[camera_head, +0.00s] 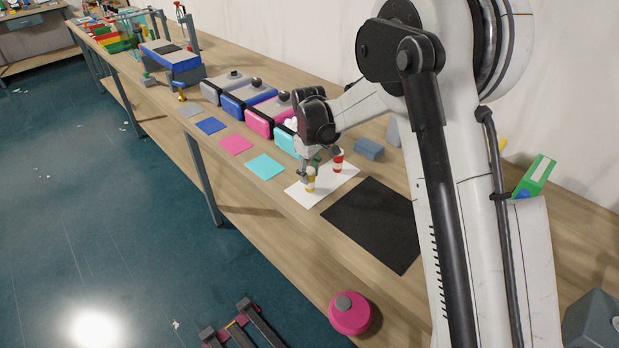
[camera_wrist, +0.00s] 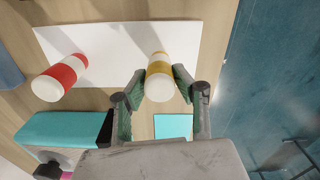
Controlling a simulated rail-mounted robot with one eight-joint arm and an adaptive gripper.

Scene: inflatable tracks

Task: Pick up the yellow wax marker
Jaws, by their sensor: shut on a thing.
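The yellow wax marker (camera_wrist: 159,78), white with a yellow band, stands at the edge of a white sheet (camera_wrist: 110,45). In the wrist view my gripper (camera_wrist: 160,84) has its two green-padded fingers against both sides of the marker, shut on it. In the head view the yellow marker (camera_head: 310,181) shows at the front of the white sheet, with my gripper (camera_head: 311,170) at it, partly hidden by my wrist. A red-banded marker (camera_wrist: 60,77) stands apart from it on the same sheet; it also shows in the head view (camera_head: 337,161).
A black mat (camera_head: 375,222) lies right of the sheet. Cyan (camera_head: 265,166), pink (camera_head: 236,144) and blue (camera_head: 210,125) squares lie to its left, before a row of coloured boxes (camera_head: 258,122). A grey-blue block (camera_head: 369,148) sits behind. The bench's front edge is close.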

